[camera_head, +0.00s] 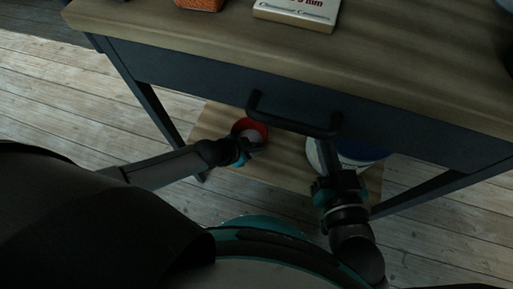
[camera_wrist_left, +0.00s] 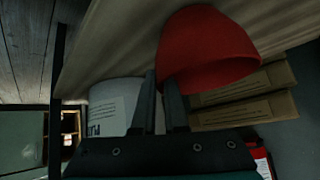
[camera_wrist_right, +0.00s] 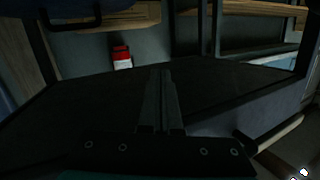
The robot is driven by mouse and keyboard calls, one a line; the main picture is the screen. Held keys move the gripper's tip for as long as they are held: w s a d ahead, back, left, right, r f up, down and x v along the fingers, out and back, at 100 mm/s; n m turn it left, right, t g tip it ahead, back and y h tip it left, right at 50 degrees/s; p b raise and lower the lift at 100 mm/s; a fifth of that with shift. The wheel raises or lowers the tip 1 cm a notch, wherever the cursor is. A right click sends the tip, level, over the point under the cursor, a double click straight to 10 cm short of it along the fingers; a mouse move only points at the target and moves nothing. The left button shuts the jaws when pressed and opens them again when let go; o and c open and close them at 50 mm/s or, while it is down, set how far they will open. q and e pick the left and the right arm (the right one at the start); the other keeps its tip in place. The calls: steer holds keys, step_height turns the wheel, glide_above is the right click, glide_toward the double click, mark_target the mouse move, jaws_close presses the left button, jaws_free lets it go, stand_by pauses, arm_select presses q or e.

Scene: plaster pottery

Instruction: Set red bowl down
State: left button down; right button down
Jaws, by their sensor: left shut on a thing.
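The red bowl (camera_head: 250,127) is at the lower wooden shelf (camera_head: 282,168) under the table, and its rim side is at my left gripper (camera_head: 243,146). In the left wrist view the bowl (camera_wrist_left: 208,48) is large, and my left fingers (camera_wrist_left: 163,90) are shut on its edge. Whether the bowl touches the shelf cannot be told. My right gripper (camera_head: 326,160) is below the table's front edge by the handle. In the right wrist view its fingers (camera_wrist_right: 161,95) are together with nothing between them.
The table top (camera_head: 200,35) with its dark drawer handle (camera_head: 293,126) overhangs the shelf. A white-and-blue tub (camera_head: 362,152) stands behind my right gripper. A white labelled bucket (camera_wrist_left: 112,103) and stacked brown boxes (camera_wrist_left: 245,97) are close to the bowl in the left wrist view.

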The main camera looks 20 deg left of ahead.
arm_select(q)
steer(key=shift+f, duration=0.2)
arm_select(e)
steer(key=shift+s+a+r+t, duration=0.2)
steer(key=shift+r+t, duration=0.1)
arm_select(q)
steer(key=shift+f, duration=0.1)
steer(key=c, duration=1)
jaws_free()
steer(key=shift+f, duration=0.1)
steer(key=shift+o, duration=0.2)
